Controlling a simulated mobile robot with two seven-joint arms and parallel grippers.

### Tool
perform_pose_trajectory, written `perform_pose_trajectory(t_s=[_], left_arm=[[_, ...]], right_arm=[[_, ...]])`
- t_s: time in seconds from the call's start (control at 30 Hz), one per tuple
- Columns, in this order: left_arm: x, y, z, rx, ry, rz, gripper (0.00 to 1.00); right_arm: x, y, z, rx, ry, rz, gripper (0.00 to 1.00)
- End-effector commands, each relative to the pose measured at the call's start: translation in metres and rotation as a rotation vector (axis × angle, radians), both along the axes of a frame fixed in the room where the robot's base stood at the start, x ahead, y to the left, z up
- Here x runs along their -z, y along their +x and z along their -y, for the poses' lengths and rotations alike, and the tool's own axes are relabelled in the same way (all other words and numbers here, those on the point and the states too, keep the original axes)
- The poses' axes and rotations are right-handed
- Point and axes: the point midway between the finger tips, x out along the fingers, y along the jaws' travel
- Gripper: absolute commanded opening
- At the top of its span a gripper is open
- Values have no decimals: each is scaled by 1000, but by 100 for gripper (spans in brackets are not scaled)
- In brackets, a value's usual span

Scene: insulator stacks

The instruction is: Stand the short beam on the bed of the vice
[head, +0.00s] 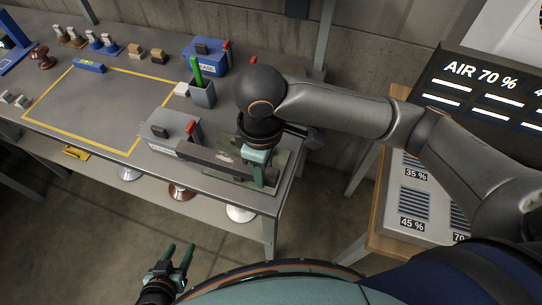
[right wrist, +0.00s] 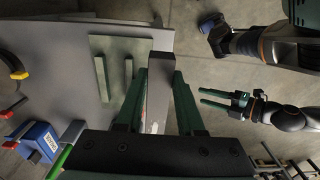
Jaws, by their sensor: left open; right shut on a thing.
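The short beam is a dark grey bar (head: 212,163), held roughly level; it also shows in the right wrist view (right wrist: 158,95). My right gripper (head: 259,170) is shut on it near its right end, and in the right wrist view its green fingers stand on both sides of the beam. The vice seems to be the grey-green plate (right wrist: 115,48) with two upright bars, beside and below the beam; in the head view it is largely hidden by my arm. My left gripper (head: 180,257) is open and empty, low in front of the table; it also shows in the right wrist view (right wrist: 222,99).
A grey box with a red handle (head: 165,143) stands at the beam's left end. A blue box (head: 205,57) and a grey cup with a green stick (head: 202,94) stand behind. The yellow-outlined area (head: 100,105) is mostly clear. A percentage panel (head: 415,205) is at the right.

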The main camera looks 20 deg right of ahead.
Motion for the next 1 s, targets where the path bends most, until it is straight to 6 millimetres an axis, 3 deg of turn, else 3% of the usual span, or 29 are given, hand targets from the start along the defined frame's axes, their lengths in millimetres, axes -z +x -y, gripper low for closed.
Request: perform_pose_trajectory(t_s=[0.2, 0.4, 0.7, 0.83, 1.0], left_arm=[[3, 0, 0, -1, 1, 0, 50], [6, 0, 0, -1, 1, 0, 50], [9, 0, 0, -1, 0, 1, 50], [8, 0, 0, -1, 0, 1, 50], [8, 0, 0, -1, 0, 1, 50]], right_arm=[[26, 45, 32, 7, -2, 1, 0], [60, 67, 46, 2, 1, 3, 0], [84, 82, 57, 2, 0, 2, 0], [103, 80, 56, -2, 1, 2, 0], [110, 81, 55, -3, 2, 5, 0]])
